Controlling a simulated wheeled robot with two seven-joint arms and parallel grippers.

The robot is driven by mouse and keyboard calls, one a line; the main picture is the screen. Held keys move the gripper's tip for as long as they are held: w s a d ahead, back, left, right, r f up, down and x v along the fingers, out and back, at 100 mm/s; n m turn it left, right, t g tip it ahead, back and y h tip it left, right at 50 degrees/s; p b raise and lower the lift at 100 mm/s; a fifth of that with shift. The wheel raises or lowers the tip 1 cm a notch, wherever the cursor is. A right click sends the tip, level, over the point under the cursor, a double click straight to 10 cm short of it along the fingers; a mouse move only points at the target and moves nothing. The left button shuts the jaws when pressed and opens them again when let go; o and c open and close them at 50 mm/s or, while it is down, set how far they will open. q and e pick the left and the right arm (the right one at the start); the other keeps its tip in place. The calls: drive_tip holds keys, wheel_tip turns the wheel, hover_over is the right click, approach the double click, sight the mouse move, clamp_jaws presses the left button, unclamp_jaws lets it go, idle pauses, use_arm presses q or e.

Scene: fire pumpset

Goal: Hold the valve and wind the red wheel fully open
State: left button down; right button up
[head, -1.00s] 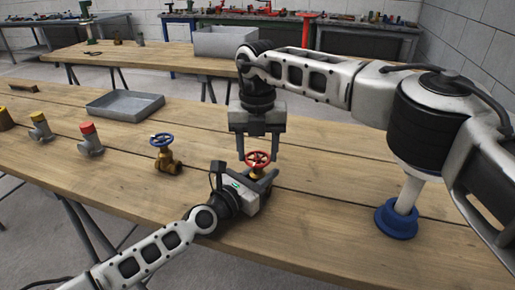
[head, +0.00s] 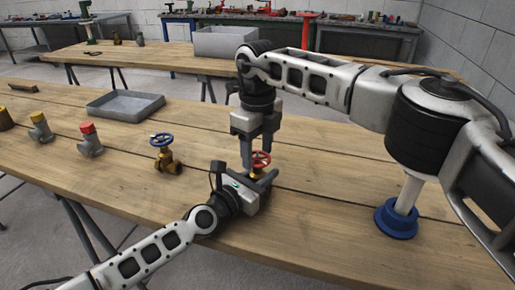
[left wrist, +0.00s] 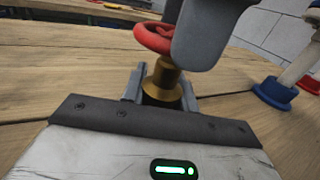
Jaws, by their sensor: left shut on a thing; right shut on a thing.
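The valve with the red wheel stands upright at the middle of the near table. Its red wheel (head: 261,158) is partly covered by my right gripper's fingers, and its brass body (left wrist: 165,84) shows in the left wrist view. My left gripper (head: 261,179) reaches in from the lower left and is shut on the brass body, below the wheel. My right gripper (head: 256,158) points down from above and is shut on the red wheel's rim. One of its grey fingers also shows close up in the left wrist view (left wrist: 208,30). The lower valve is hidden between my left fingers.
A brass valve with a blue wheel (head: 162,152) stands just left of my left gripper. Red-capped (head: 90,140) and yellow-capped (head: 40,127) fittings stand farther left. A grey tray (head: 126,104) lies behind them. A blue flanged piece (head: 397,220) stands at right.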

use_arm(q)
drive_tip(key=shift+a+f, duration=0.1)
use_arm(e)
drive_tip(key=n, duration=0.7)
drive_tip(key=shift+r, duration=0.1)
drive_tip(key=n, duration=0.7)
drive_tip(key=shift+n, duration=0.4)
drive_tip(key=n, duration=0.9)
drive_tip(key=shift+n, duration=0.3)
drive_tip(key=o, duration=1)
